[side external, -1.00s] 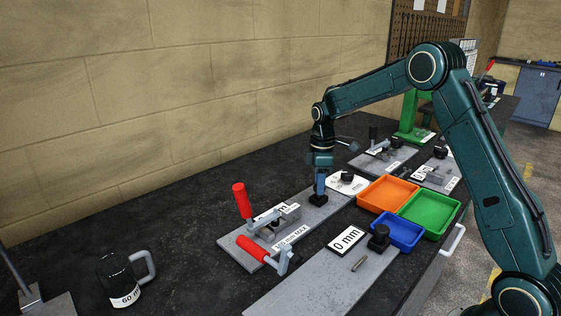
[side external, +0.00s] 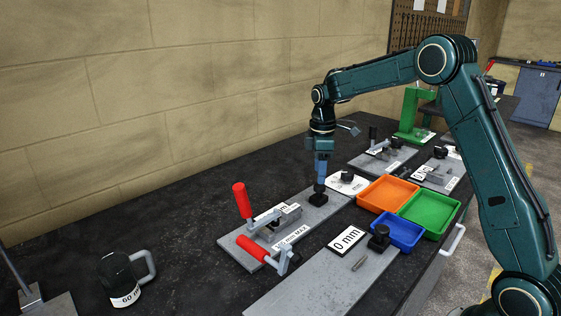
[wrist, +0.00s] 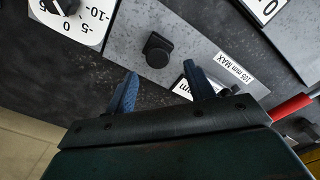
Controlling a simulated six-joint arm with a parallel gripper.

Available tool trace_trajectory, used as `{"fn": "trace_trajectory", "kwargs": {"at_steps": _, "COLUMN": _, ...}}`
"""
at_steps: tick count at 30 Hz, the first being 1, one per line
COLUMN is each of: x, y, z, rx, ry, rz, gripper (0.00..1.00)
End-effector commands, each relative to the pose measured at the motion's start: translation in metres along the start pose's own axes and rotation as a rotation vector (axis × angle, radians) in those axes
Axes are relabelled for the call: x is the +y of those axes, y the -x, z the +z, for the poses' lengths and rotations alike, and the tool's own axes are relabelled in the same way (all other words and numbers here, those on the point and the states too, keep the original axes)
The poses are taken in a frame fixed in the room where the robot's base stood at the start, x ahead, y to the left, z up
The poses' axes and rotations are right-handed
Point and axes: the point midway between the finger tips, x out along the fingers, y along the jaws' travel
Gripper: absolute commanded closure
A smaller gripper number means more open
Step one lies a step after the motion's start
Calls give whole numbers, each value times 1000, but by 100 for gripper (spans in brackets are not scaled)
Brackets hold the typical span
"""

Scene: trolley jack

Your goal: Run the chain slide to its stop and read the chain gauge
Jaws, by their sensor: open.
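A black knob (side external: 318,200) stands on a long grey plate (side external: 232,244), at the end away from the red handles. It also shows in the wrist view (wrist: 157,50). My gripper (side external: 320,184) is just above the knob with blue fingers pointing down. In the wrist view my gripper (wrist: 162,70) is open, its fingers apart and empty. A white dial plate (side external: 347,184) with a black knob lies beyond the grey plate. In the wrist view the dial (wrist: 88,28) shows 0, -5 and -10, partly cut off. I cannot tell which part is the chain gauge.
Red-handled clamps (side external: 241,201) stand at the plate's near end, beside a "105 mm MAX" label (side external: 291,237). A "0 mm" sign (side external: 346,240) and orange (side external: 388,193), green (side external: 430,212) and blue (side external: 398,230) trays lie right. A dark mug (side external: 118,280) stands front left.

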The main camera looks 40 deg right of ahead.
Motion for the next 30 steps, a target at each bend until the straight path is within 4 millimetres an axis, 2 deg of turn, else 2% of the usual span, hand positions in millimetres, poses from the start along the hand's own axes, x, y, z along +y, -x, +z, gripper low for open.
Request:
{"fn": "trace_trajectory", "kwargs": {"at_steps": 6, "x": 0, "y": 40, "z": -1, "rx": 3, "ry": 1, "rz": 4, "gripper": 46}}
{"fn": "trace_trajectory", "kwargs": {"at_steps": 15, "x": 0, "y": 82, "z": -1, "rx": 2, "ry": 2, "rz": 1, "gripper": 46}}
{"fn": "trace_trajectory", "kwargs": {"at_steps": 21, "x": -1, "y": 93, "z": -1, "rx": 1, "ry": 2, "rz": 0, "gripper": 46}}
{"fn": "trace_trajectory", "kwargs": {"at_steps": 30, "x": -1, "y": 94, "z": -1, "rx": 1, "ry": 2, "rz": -1, "gripper": 46}}
